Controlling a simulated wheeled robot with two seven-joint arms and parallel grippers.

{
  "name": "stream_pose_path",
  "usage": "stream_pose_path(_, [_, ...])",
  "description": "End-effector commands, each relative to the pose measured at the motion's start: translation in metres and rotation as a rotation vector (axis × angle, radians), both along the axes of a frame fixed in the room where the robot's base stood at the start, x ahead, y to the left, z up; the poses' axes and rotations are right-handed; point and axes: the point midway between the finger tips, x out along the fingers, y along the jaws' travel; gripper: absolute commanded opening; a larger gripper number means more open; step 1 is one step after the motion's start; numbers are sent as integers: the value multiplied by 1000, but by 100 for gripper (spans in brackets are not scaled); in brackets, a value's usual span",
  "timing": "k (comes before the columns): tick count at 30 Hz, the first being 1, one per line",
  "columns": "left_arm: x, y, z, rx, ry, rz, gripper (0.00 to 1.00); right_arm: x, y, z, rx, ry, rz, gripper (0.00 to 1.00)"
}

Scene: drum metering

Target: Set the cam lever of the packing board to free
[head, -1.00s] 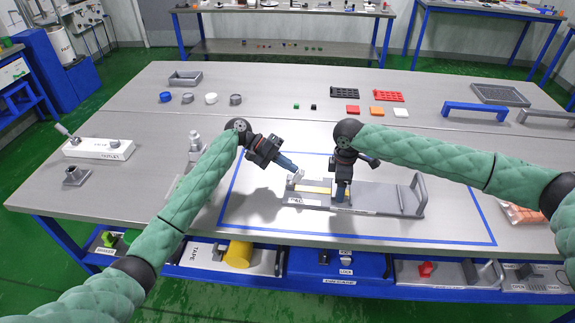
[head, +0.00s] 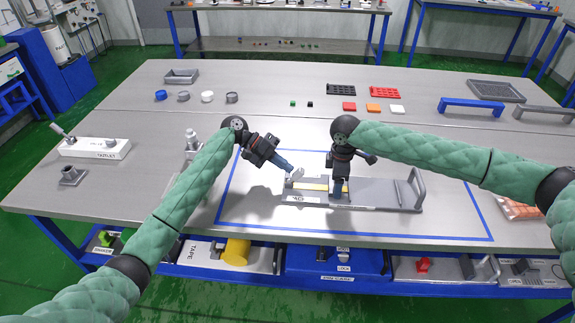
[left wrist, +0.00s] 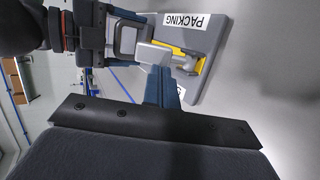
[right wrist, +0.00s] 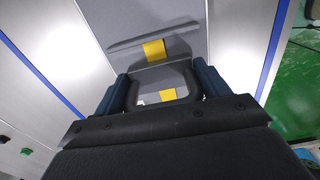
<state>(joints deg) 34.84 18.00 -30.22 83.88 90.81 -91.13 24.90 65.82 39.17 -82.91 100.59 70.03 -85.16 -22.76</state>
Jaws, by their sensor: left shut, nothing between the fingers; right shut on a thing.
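The grey packing board (head: 385,196) lies flat on the table inside a blue taped outline, with a yellow strip (head: 313,187) near its left end. In the left wrist view its face (left wrist: 220,35) carries a PACKING label. A pale grey lever-like piece (left wrist: 152,54) stands at the board's left end, over the yellow part. My left gripper (head: 289,169) is shut and empty, its fingertips at or beside that piece; contact is unclear. My right gripper (head: 339,191) is shut on a dark loop-shaped handle (right wrist: 165,72) at mid-board. The lever's position markings are not readable.
A tall grey end bracket (head: 416,188) rises at the board's right end. A white box with a lever (head: 95,148) stands at the left. Caps, coloured blocks, trays and a blue bridge piece (head: 471,107) lie farther back. The table between is clear.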

Motion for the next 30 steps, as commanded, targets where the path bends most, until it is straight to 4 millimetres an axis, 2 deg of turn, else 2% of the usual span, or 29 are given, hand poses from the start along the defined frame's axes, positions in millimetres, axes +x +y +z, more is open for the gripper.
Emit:
stream_pose_path(5, [8,3,3,0,0,1,0,-1,1,0,-1,1,2,23])
stream_pose_path(11, [38,14,13,0,1,1,0,-1,1,0,0,1,3,23])
stream_pose_path(21, [55,68,48,1,0,1,0,-1,1,0,0,2,4,23])
stream_pose_path(30, [63,91,64,0,1,0,0,-1,1,0,0,2,3,23])
